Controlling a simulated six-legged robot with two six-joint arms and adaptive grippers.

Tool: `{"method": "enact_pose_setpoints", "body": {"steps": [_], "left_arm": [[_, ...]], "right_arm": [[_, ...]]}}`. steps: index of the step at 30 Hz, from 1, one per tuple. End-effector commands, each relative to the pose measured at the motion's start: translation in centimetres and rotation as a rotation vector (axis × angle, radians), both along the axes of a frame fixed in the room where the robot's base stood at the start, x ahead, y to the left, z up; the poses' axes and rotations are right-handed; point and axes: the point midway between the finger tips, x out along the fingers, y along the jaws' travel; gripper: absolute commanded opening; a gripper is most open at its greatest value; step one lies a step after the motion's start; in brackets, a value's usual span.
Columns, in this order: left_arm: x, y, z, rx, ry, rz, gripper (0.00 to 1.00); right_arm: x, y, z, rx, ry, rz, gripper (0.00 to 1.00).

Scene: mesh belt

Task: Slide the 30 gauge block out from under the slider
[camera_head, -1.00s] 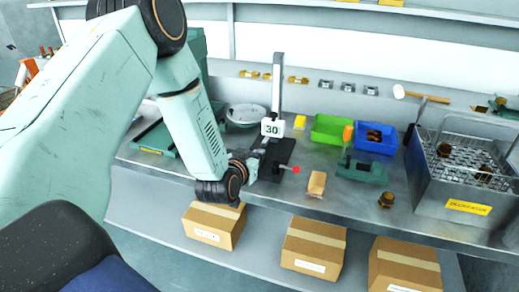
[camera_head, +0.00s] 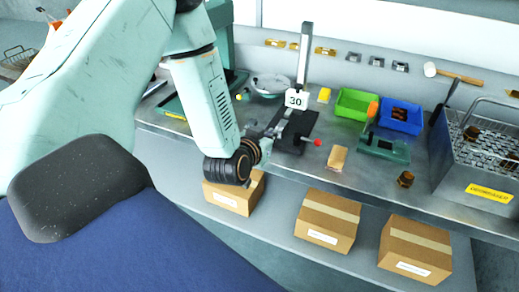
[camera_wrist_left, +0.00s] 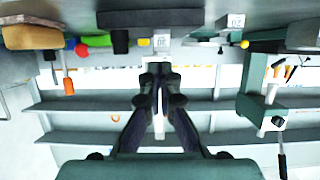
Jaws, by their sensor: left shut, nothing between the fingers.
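The white 30 gauge block (camera_head: 296,100) shows its number in front of the upright post (camera_head: 304,55) of the stand, whose dark base (camera_head: 297,128) lies on the bench. In the left wrist view, which is upside down, the 30 block (camera_wrist_left: 160,42) sits just beyond my fingertips. My left gripper (camera_head: 283,122) reaches in from the left in front of the stand. In the left wrist view its fingers (camera_wrist_left: 157,75) are shut with nothing between them. I cannot tell whether they touch the block. The slider is not clearly distinguishable. My right gripper is not in view.
A lever with a red knob (camera_head: 317,142) sticks out right of the stand. A wooden brush or block (camera_head: 338,157), a green bin (camera_head: 356,104), a blue bin (camera_head: 401,115) and a mesh basket (camera_head: 478,160) stand further right. A 20 block (camera_wrist_left: 236,20) shows in the left wrist view.

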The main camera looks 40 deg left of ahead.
Motion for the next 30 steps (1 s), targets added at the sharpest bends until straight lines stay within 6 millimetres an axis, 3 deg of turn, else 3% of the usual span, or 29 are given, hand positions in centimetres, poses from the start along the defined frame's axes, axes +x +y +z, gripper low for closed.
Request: {"method": "enact_pose_setpoints", "body": {"steps": [6,12,22,30], "left_arm": [[-4.1,-0.9,0.0,-0.003,0.001,0.001,0.00],[-6.1,-1.3,0.0,-0.001,-0.001,0.000,0.00],[-4.5,-4.0,0.3,0.090,-0.002,-0.055,0.00],[-4.4,-2.4,0.4,0.031,-0.008,0.113,0.00]], "right_arm": [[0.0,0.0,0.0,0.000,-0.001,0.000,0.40],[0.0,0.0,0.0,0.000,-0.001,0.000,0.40],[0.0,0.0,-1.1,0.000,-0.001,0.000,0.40],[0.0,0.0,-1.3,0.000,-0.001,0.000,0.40]]}}
